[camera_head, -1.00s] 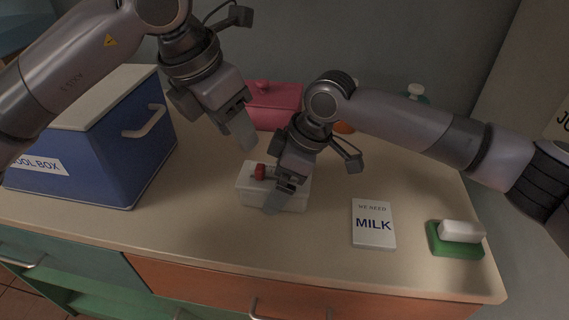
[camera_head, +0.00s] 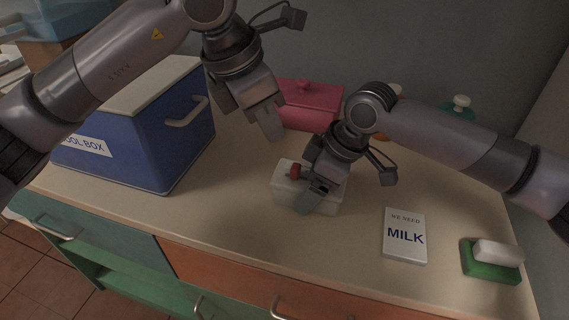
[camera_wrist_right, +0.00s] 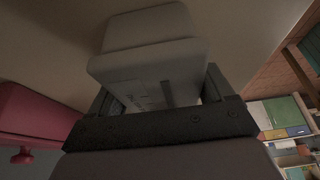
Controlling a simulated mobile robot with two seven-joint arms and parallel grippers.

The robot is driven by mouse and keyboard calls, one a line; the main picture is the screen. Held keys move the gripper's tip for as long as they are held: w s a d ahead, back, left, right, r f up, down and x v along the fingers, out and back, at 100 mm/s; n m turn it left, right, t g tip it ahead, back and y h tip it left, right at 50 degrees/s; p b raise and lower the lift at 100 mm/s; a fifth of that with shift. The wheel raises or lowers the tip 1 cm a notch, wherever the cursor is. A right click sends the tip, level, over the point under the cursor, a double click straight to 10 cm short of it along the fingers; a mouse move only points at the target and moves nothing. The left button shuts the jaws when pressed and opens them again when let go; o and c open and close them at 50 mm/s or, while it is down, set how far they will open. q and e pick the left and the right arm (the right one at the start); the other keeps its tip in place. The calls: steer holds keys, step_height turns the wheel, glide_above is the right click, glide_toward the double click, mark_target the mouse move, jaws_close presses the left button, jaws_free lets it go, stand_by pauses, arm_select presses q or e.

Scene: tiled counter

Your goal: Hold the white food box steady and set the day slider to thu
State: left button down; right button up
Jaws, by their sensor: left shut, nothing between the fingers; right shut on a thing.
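The white food box (camera_head: 281,190) stands on the counter near the middle in the head view. A red knob (camera_head: 293,173) shows at its top left; the day marks cannot be read. My right gripper (camera_head: 309,194) is shut on the box and hides much of its right side. In the right wrist view the box (camera_wrist_right: 148,55) sits between the two fingers of the right gripper (camera_wrist_right: 163,92), with small dark marks on its face. My left gripper (camera_head: 271,122) is shut and empty, above and behind the box, apart from the knob.
A blue cool box (camera_head: 185,150) stands at the left and a pink lidded container (camera_head: 318,100) behind. A milk note block (camera_head: 404,250) and a green holder (camera_head: 480,268) with a white bar (camera_head: 498,253) lie to the right. The counter in front of the box is clear.

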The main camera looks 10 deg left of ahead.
mark_target(276, 176)
arm_select(q)
steer(key=a+f+m+h, duration=0.15)
steer(key=a+m, duration=0.25)
steer(key=m, duration=1)
steer(key=a+m+h, duration=0.2)
steer(key=a+m, duration=0.3)
steer(key=m, duration=0.8)
steer(key=shift+m+t, duration=0.3)
steer(key=shift+t, duration=0.1)
steer(key=x, duration=1)
steer(key=shift+w+r, duration=0.1)
steer(key=shift+w, duration=0.1)
steer(key=shift+s+d, duration=0.2)
steer(key=shift+d, duration=1)
steer(key=shift+s+d, duration=0.15)
steer(key=shift+d, duration=0.5)
